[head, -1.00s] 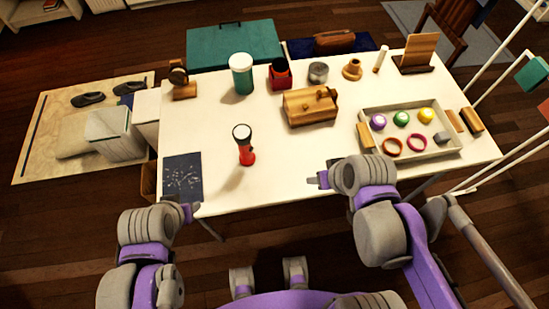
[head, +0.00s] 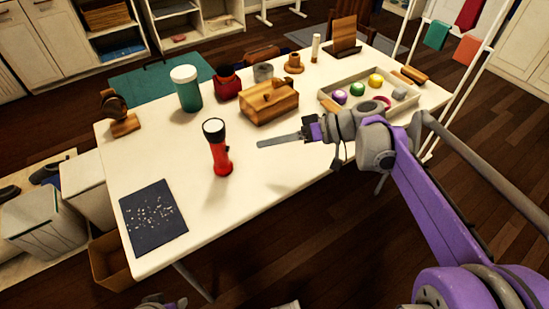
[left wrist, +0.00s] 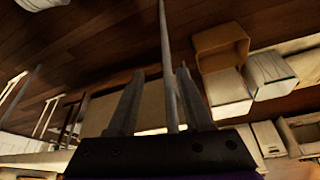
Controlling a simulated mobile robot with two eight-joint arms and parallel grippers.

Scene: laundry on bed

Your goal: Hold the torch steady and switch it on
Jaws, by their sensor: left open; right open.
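The torch (head: 221,157), red with a black neck and a pale lens on top, stands upright on the white table (head: 255,190) in the head view. My right gripper (head: 285,140) is to the right of the torch, over the table, with a long grey finger pointing left toward it. It is open, empty and apart from the torch. My left gripper (left wrist: 160,75) shows in the left wrist view with its two fingers spread and nothing clearly held between them. The torch is not seen in that view. The torch's switch is too small to make out.
A dark speckled mat (head: 152,220) lies left of the torch. A green jar (head: 187,92), a wooden box (head: 269,104) and a red-and-black item (head: 227,86) stand behind it. A tray (head: 398,105) with coloured balls is at the right. The table's front middle is clear.

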